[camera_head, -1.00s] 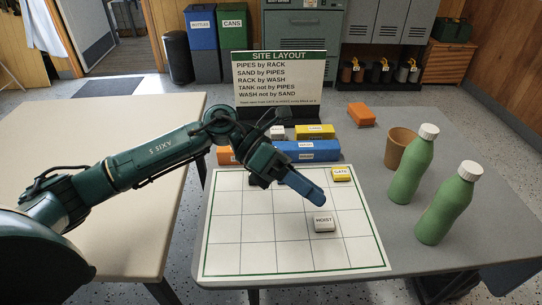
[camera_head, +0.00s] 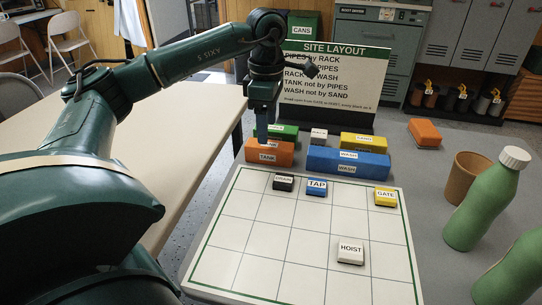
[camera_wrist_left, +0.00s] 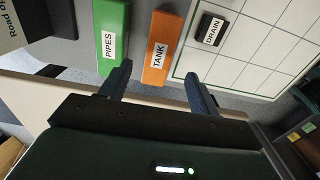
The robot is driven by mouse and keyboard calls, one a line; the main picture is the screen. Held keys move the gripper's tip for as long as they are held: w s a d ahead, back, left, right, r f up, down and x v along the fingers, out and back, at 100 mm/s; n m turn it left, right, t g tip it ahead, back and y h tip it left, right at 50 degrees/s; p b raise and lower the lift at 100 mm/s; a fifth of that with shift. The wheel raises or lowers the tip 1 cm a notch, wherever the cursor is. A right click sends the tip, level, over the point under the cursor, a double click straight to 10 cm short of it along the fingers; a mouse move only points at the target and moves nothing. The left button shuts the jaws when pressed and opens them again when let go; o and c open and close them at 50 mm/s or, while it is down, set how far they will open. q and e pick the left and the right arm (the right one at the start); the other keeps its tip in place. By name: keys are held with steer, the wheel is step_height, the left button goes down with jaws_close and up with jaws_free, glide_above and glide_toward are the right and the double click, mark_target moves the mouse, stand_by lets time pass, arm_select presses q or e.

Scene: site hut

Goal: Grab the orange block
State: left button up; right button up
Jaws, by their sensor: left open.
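The orange block labelled TANK (camera_head: 270,153) lies on the grey table just behind the board's back left edge. In the left wrist view the orange block (camera_wrist_left: 160,48) lies ahead of the open fingers, roughly in line with the gap between them. My left gripper (camera_head: 262,135) points down above and close to this block, its jaws open and empty. It also shows in the left wrist view (camera_wrist_left: 158,78). Whether a finger touches the block I cannot tell. A second, unlabelled orange block (camera_head: 425,132) lies farther right on the table. My right gripper is not in view.
A green PIPES block (camera_head: 284,131) lies close behind the TANK block, and blue WASH blocks (camera_head: 372,165) lie to its right. The gridded board (camera_head: 262,240) holds DRAIN, TAP, GATE and HOIST pieces. The sign (camera_head: 350,85) stands behind. Green bottles (camera_head: 480,205) and a brown cup (camera_head: 467,178) stand right.

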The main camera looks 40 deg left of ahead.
mark_target(268, 144)
arm_select(q)
step_height(268, 144, down, 7)
steer(key=shift+w+a+r+b, duration=0.1)
steer(key=shift+b, duration=0.75)
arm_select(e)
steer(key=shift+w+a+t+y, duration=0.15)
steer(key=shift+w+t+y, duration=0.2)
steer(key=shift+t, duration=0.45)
arm_select(q)
steer(key=shift+c, duration=0.5)
steer(key=c, duration=1)
